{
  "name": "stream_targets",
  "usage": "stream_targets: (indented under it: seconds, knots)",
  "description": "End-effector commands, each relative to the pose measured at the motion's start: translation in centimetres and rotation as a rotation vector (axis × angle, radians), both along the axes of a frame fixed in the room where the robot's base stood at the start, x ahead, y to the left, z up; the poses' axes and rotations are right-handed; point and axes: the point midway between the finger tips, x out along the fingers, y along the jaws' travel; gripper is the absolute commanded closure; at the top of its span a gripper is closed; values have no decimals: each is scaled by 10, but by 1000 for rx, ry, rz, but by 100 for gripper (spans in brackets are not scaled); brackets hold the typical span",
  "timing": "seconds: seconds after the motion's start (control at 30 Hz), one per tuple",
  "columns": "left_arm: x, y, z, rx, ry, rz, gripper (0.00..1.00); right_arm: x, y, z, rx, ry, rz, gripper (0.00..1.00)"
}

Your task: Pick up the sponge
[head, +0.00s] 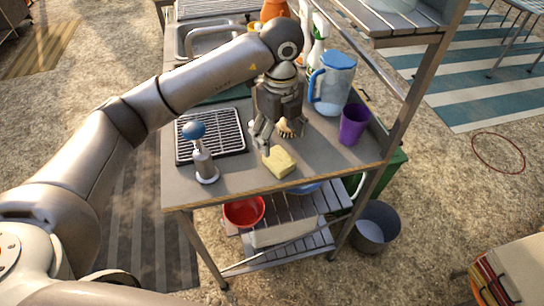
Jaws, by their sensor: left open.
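The sponge (279,162) is a pale yellow block lying flat on the grey worktop (236,180), close to its front edge. My left gripper (276,139) points downward just behind the sponge, with its fingers apart. One finger comes down beside the sponge's back left corner; I cannot tell whether it touches. Nothing shows between the fingers that I can make out as held. A small brush-like thing with pale bristles (292,129) sits right behind the fingers. My right gripper is not in view.
A blue-knobbed press (205,165) and a black drying rack (226,135) stand left of the sponge. A purple cup (354,124), a blue-lidded pitcher (333,85) and a spray bottle (317,47) stand right and behind. A red bowl (244,211) is on the lower shelf.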

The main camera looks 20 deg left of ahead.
Motion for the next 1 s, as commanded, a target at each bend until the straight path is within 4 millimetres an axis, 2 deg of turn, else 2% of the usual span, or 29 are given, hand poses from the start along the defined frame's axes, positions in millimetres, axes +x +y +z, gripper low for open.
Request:
stream_targets:
  seconds: [0.1, 0.27, 0.37, 0.6, 0.7, 0.97, 1.0]
  knots:
    - [-1, 0, -20, 0, 5, -2, 25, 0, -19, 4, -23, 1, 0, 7]
    - [0, 0, -35, -3, 2, -2, 25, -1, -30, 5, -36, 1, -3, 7]
    - [0, 0, -42, -2, 2, -2, 25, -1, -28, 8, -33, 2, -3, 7]
    - [4, 1, -77, -4, 4, -4, 25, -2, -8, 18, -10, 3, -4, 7]
    - [4, 1, -86, -3, 2, -5, 25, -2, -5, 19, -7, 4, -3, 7]
    - [4, 1, -88, -4, 1, -5, 25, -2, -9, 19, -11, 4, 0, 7]
    - [4, 1, -88, -4, 1, -5, 30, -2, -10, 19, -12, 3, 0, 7]
